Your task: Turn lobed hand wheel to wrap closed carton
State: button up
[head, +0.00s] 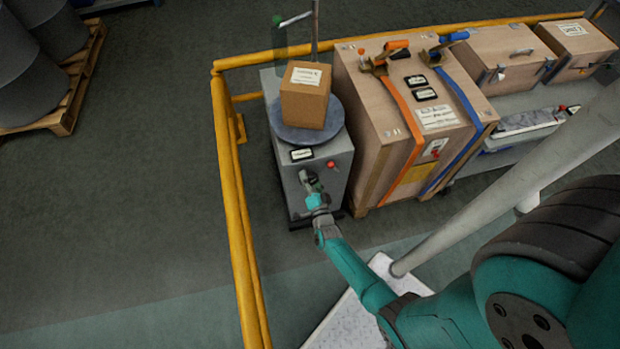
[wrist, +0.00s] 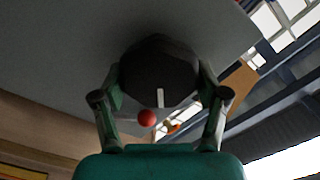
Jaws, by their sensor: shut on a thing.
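A closed carton (head: 305,95) with a white label stands on a round blue-grey turntable (head: 277,122) on top of a grey machine cabinet (head: 335,166). The lobed hand wheel (wrist: 158,75) is dark, with a white mark on its face, and fills the middle of the wrist view. My gripper (wrist: 160,88) is shut on the hand wheel, one finger on each side of it. In the head view my gripper (head: 312,186) is at the cabinet's front face, and the wheel is mostly hidden there.
A red knob (head: 331,164) sits on the cabinet front and a red ball (wrist: 147,118) shows below the wheel. A yellow rail (head: 232,190) runs left of and behind the cabinet. A strapped wooden crate (head: 378,140) stands close on the right.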

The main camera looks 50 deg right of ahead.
jog(key=shift+d+m, duration=0.1)
jog(key=shift+m, duration=1.1)
jog(key=o, duration=1.2)
jog(key=shift+c, duration=0.2)
jog(key=v, duration=1.2)
